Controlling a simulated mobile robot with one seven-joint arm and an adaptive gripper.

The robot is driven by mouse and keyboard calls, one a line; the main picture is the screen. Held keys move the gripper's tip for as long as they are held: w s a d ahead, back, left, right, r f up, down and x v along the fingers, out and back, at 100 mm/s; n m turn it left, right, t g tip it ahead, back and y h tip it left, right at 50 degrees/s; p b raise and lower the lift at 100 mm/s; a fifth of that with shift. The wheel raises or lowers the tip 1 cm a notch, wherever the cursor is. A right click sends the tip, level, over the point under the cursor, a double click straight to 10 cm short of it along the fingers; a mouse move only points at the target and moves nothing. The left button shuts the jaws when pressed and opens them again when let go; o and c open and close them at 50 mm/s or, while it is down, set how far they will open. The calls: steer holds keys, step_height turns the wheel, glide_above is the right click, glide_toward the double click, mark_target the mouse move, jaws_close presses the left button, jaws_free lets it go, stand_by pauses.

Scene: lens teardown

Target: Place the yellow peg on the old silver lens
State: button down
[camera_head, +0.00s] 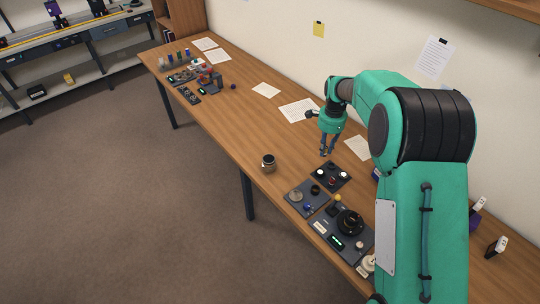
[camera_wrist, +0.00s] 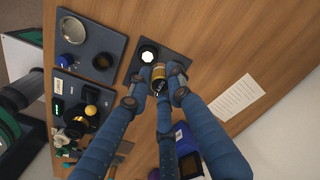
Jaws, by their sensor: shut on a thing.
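My gripper (camera_head: 327,151) is over the table near the back edge of a small dark tray. In the wrist view my gripper (camera_wrist: 160,78) has its fingertips closed around a small gold-yellow piece, which looks like the yellow peg (camera_wrist: 158,72). Much of it is hidden by the fingers. A round silver disc, which seems to be the old silver lens (camera_head: 296,195), lies on a separate dark tray, nearer the camera and left of my gripper. It also shows at the upper left of the wrist view (camera_wrist: 72,30), apart from my gripper.
The small dark tray (camera_head: 330,185) bears white-topped knobs. A silver-rimmed cylinder (camera_head: 268,163) stands alone near the table's front edge. A yellow ball (camera_head: 337,197) and a large black ring (camera_head: 350,222) sit nearby. The table's middle (camera_head: 245,120) is mostly clear.

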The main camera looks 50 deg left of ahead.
steer(key=s+a+r+m+p, duration=0.1)
steer(key=s+r+m+p, duration=0.1)
steer(key=s+p, duration=1.2)
steer(key=shift+s+a+m+p, duration=0.25)
steer(key=shift+s+m, duration=0.55)
steer(key=shift+s, duration=4.7)
steer(key=shift+d, duration=0.1)
steer(key=p, duration=0.2)
glide_above(269, 158)
steer(key=shift+s+d+f, duration=0.1)
steer(key=shift+s+f, duration=0.05)
steer(key=shift+f, duration=0.6)
steer(key=shift+f, duration=1.8)
steer(key=shift+f, duration=0.1)
